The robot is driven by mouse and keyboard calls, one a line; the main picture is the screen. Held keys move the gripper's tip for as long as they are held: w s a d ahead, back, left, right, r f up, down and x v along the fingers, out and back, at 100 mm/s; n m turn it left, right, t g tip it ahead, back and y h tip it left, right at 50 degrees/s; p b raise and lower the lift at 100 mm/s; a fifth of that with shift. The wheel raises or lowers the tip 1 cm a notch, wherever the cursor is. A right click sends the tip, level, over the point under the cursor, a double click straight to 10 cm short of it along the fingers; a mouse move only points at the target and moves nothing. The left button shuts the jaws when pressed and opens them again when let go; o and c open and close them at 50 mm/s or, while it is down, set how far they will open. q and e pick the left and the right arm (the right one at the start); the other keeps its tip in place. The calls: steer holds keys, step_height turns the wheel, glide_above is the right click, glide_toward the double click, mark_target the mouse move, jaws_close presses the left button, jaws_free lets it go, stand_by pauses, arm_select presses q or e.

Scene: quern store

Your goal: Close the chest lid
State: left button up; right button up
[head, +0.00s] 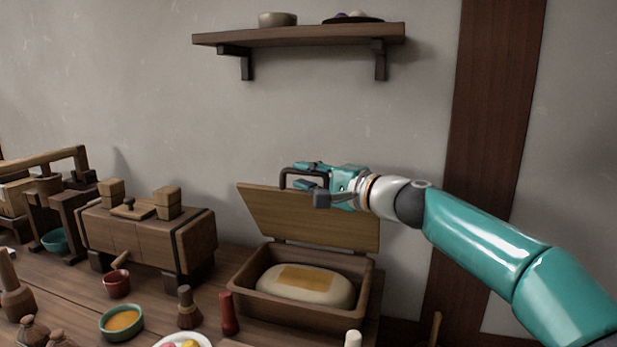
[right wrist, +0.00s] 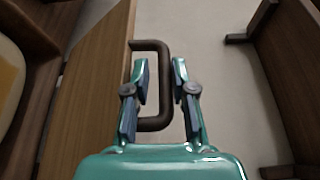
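The wooden chest (head: 300,313) stands on the table with its lid (head: 310,222) raised, leaning back toward the wall. A pale, rounded bundle with a tan patch (head: 312,287) lies inside it. A dark handle (head: 290,172) sits at the lid's upper edge. My right gripper (head: 308,180) is at this handle. In the right wrist view my right gripper (right wrist: 160,66) is open, with the handle's outer bar (right wrist: 168,88) between its fingers and a gap beside the left finger. The lid (right wrist: 88,90) stands left of the fingers there. My left gripper is not in view.
A wooden shelf (head: 300,36) with bowls hangs on the wall above. A wooden box-like device (head: 140,238) stands left of the chest. A red bottle (head: 228,315), a brush (head: 188,308) and bowls crowd the table in front.

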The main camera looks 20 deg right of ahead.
steer(key=shift+d+r, duration=0.1)
steer(key=shift+s+d, duration=0.3)
steer(key=shift+s, duration=0.15)
steer(key=v, duration=1)
steer(key=shift+s+d, duration=0.15)
steer(key=shift+s, duration=0.25)
steer(key=shift+c, duration=0.4)
